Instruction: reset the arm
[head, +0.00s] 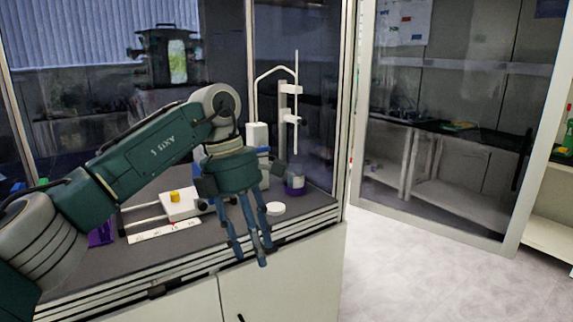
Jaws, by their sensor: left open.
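My left arm comes in from the left, over the dark bench top. Its gripper (250,250) hangs with fingers pointing down near the bench's front edge. The fingers are apart and nothing shows between them. The gripper body hides part of the bench behind it. My right gripper does not show.
On the bench (160,250) stand a white device with a yellow knob (174,196), a purple-based jar (295,182), a white round lid (275,209) and a white stand with a thin rod (290,115). A glass door (450,120) and clear floor (420,280) lie to the right.

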